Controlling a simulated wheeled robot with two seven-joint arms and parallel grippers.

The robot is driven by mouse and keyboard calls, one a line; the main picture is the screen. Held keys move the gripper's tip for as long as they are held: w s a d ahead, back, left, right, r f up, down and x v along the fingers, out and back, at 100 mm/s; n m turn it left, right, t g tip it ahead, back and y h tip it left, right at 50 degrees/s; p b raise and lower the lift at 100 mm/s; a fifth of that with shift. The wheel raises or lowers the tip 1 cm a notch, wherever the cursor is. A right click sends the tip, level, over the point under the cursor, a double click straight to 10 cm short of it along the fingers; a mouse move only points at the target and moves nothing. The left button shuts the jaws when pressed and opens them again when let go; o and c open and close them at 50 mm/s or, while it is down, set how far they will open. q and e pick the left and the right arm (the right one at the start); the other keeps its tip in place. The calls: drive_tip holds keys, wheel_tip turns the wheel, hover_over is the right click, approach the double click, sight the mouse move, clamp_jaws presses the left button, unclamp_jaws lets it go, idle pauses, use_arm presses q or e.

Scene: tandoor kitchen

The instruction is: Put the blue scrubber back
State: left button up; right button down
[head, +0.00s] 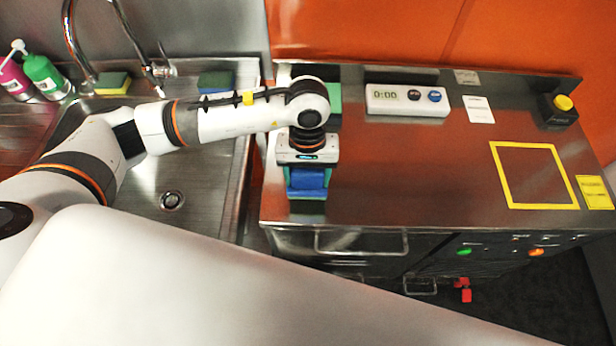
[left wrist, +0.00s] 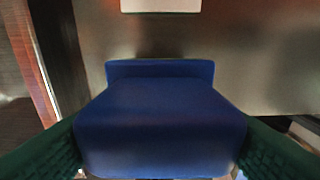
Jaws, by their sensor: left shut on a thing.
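My left gripper (head: 306,180) points down over the left end of the steel counter and is shut on the blue scrubber (head: 309,177). In the left wrist view, the blue scrubber (left wrist: 160,125) fills the middle, between the green finger pads at the lower left and right. My right gripper is not in view.
A blue-and-green block (head: 215,82) and a yellow-and-green sponge (head: 113,84) sit on the sink's back ledge. A green block (head: 334,98) is partly behind my wrist. A timer (head: 407,100) stands at the back; a yellow square outline (head: 496,175) marks clear counter.

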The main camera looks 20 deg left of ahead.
sight(308, 184)
use_arm(q)
wheel_tip(308, 184, down, 4)
drive_tip(key=shift+f+p, duration=0.1)
drive_tip(key=shift+p, duration=0.55)
drive_tip(key=shift+w+f, duration=0.1)
drive_tip(key=o, duration=0.4)
drive_tip(key=shift+b, duration=0.35)
drive_tip(key=o, duration=0.5)
drive_tip(key=shift+r+p, duration=0.3)
drive_tip(key=shift+p, duration=0.1)
drive_tip(key=r+b, duration=0.1)
drive_tip(key=r, duration=0.2)
drive_tip(key=w+r+b, duration=0.1)
drive_tip(key=r+b, duration=0.1)
drive_tip(key=r, duration=0.2)
drive_tip(key=r+b, duration=0.1)
drive_tip(key=r, duration=0.3)
drive_tip(key=shift+w+a+b, duration=0.15)
drive_tip(key=shift+w+b, duration=0.05)
drive_tip(key=shift+b, duration=0.1)
drive_tip(key=shift+r, duration=0.35)
